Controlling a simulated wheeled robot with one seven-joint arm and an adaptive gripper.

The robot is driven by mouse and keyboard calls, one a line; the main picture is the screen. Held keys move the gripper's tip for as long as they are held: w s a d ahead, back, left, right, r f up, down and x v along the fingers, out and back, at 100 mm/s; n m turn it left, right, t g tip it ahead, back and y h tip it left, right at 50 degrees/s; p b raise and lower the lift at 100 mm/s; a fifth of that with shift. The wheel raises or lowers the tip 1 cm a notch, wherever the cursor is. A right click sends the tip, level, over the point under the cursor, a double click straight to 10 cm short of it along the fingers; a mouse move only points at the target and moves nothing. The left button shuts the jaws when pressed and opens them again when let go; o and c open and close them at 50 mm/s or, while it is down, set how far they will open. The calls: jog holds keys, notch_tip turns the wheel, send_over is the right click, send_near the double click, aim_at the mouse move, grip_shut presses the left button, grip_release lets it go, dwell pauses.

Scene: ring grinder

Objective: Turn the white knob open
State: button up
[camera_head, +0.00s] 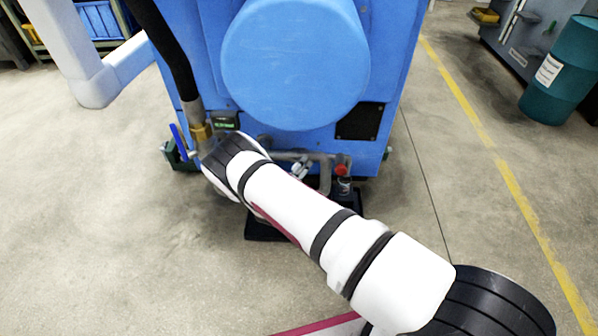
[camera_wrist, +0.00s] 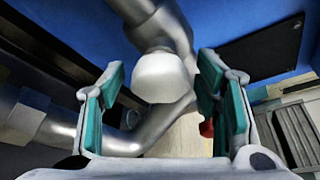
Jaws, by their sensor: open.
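The white knob (camera_wrist: 160,78) shows in the wrist view as a pale rounded piece on a grey metal pipe, near the centre. My gripper (camera_wrist: 162,70) is open, with one green-padded finger to the left of the knob and one to the right. I see a gap on both sides in the picture, but cannot judge the distance in depth. In the head view my arm reaches to the front of the blue machine (camera_head: 295,65), and its wrist hides my gripper. A pale fitting (camera_head: 300,168) on the pipes there may be the knob.
A red knob (camera_head: 341,170) sits right on the pipework and shows in the wrist view (camera_wrist: 207,128). A blue lever (camera_head: 178,138) and black hose (camera_head: 168,45) are at the left. A teal drum (camera_head: 560,75) stands far right.

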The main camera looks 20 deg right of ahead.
jog(key=c, duration=1.2)
